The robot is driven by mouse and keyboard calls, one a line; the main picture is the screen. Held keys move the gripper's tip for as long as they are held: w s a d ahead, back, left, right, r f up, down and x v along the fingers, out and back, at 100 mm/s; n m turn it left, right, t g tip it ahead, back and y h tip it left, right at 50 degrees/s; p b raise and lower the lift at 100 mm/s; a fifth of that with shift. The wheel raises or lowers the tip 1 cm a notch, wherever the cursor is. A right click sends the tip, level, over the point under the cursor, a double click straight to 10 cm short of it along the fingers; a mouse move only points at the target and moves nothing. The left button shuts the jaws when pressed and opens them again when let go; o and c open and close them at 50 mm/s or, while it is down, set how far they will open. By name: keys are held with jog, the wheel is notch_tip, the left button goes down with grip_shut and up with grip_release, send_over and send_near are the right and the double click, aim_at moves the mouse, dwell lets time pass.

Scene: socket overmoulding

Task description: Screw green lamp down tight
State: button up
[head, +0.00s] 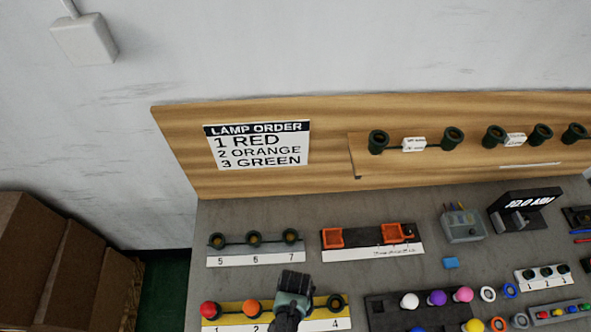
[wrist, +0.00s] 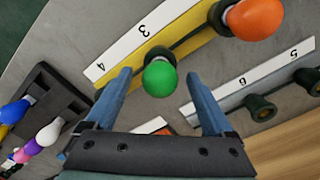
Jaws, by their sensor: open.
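The green lamp (wrist: 160,79) sits in a dark socket (wrist: 157,54) beside the label 3 on the yellow strip (wrist: 185,52). My gripper (wrist: 160,82) is open, one blue finger on each side of the green lamp, with gaps showing between. In the head view my gripper (head: 293,282) covers the green lamp and the number 3 place. The orange lamp (head: 252,307) stands at place 2 and the red lamp (head: 208,309) at place 1. The orange lamp also shows in the wrist view (wrist: 257,18). I cannot tell how deep the green lamp's thread sits.
The socket at place 4 (head: 337,302) is empty. A strip with empty sockets 5, 6 and 7 (head: 255,260) lies behind. A dark tray (head: 385,321) with loose coloured lamps is at right. The lamp order sign (head: 258,145) reads red, orange, green.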

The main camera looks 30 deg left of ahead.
jog(key=n, duration=0.7)
jog(key=shift+p, duration=0.3)
jog(key=n, duration=0.7)
jog(key=c, duration=1.2)
jog(key=m, duration=0.4)
jog(key=shift+m, duration=0.3)
